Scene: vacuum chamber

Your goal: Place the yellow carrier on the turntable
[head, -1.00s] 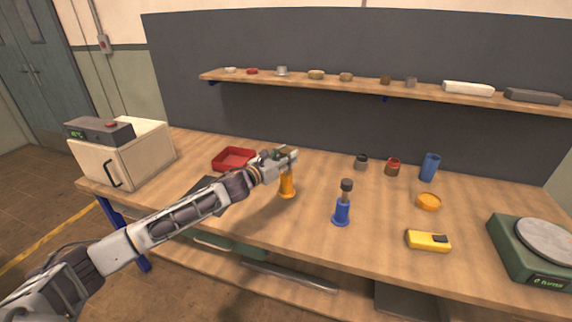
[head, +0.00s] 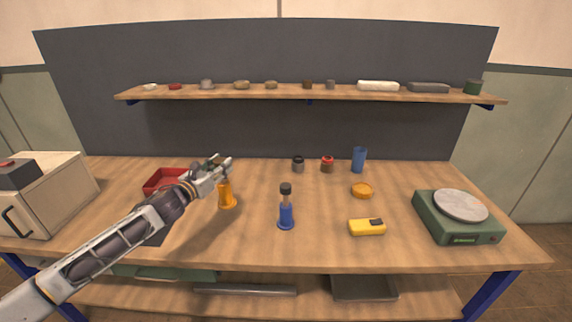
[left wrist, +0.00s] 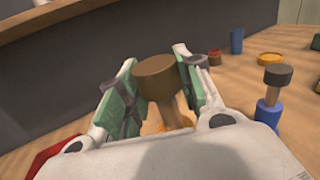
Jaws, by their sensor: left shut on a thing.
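The yellow carrier (head: 227,197) is an orange-yellow stand with a flared base, upright at the left-middle of the bench. My left gripper (head: 221,165) is shut on its upper part. In the left wrist view, its brown knob (left wrist: 160,74) and wooden neck sit between the green finger pads, with a bit of orange below. I cannot tell whether the base touches the bench. A green unit with a round grey plate (head: 460,205), which looks like the turntable, stands at the bench's right end. My right gripper is not in view.
A blue stand with a dark knob (head: 286,212), a yellow device (head: 367,227), an orange disc (head: 362,191), small jars (head: 327,164) and a blue cup (head: 359,159) lie between carrier and green unit. A red tray (head: 162,180) is at left. A shelf (head: 312,94) runs above.

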